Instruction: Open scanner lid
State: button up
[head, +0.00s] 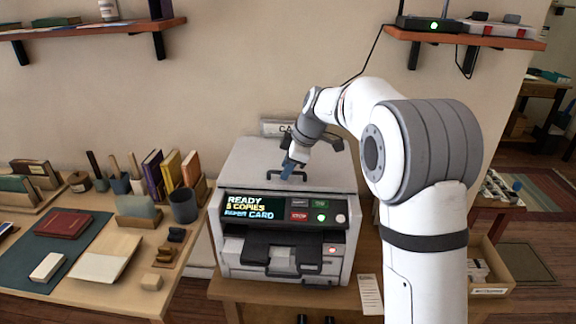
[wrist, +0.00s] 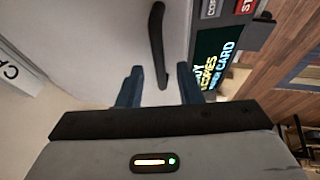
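The scanner (head: 228,245) stands on a wooden table, with its light grey lid (head: 245,160) lying shut on top. A black bar handle (head: 303,177) is fixed near the lid's front edge. It also shows in the wrist view (wrist: 158,45). My gripper (head: 288,168) reaches down over the lid at the handle. In the wrist view, its two blue fingers (wrist: 160,78) are apart, and one end of the handle shows between them. I cannot tell whether either finger touches the handle. The front display (head: 252,207) is lit and reads "READY".
A desk (head: 95,265) on the left holds books, a dark cup (head: 184,206) and small blocks. A cardboard box (head: 492,275) is at the right. Wall shelves (head: 470,39) hang above on both sides. A sign (head: 272,128) is on the wall behind the scanner.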

jog(key=shift+c, duration=0.2)
grip_shut()
dwell(0.4)
